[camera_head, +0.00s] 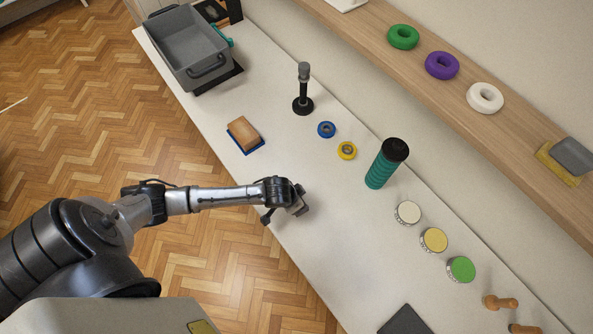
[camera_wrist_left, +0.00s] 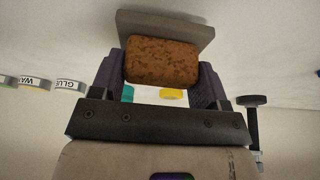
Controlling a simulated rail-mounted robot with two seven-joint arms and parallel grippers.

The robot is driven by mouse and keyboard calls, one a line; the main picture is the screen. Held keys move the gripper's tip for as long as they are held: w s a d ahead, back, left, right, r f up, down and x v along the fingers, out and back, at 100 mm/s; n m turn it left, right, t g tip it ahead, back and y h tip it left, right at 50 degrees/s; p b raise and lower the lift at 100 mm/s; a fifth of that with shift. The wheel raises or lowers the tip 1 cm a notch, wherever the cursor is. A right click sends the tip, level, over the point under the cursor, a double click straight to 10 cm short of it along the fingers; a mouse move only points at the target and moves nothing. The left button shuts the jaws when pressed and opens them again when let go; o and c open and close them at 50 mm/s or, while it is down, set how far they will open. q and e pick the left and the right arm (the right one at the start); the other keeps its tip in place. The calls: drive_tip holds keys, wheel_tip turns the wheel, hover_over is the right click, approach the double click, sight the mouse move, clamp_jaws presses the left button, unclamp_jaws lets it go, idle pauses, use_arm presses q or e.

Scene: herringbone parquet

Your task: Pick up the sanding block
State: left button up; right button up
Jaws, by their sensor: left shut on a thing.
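The sanding block, a brown speckled cork block (camera_wrist_left: 162,62) with a wider grey plate (camera_wrist_left: 165,27) along its far side, is between the two fingers of my left gripper (camera_wrist_left: 160,78) in the left wrist view. The fingers are shut on its sides. In the head view my left gripper (camera_head: 288,202) is over the pale bench near its front edge, and a grey part of the block (camera_head: 299,207) shows at its tip. Whether the block is clear of the bench is hard to tell. My right gripper is not in view.
A wooden block with a blue base (camera_head: 245,134) lies on the bench, with a grey bin (camera_head: 189,50) farther left. A black stand (camera_head: 303,90), blue ring (camera_head: 326,129), yellow ring (camera_head: 347,150), teal cylinder (camera_head: 386,163) and lidded jars (camera_head: 408,212) stand beyond the gripper.

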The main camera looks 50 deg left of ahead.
use_arm(q)
drive_tip(key=r, duration=0.3)
drive_tip(key=shift+d+r, duration=0.15)
drive_tip(key=shift+d, duration=0.05)
drive_tip(key=w+d+r, duration=0.2)
drive_tip(key=d+r, duration=0.4)
drive_tip(key=d, duration=0.5)
drive_tip(key=shift+r, duration=0.2)
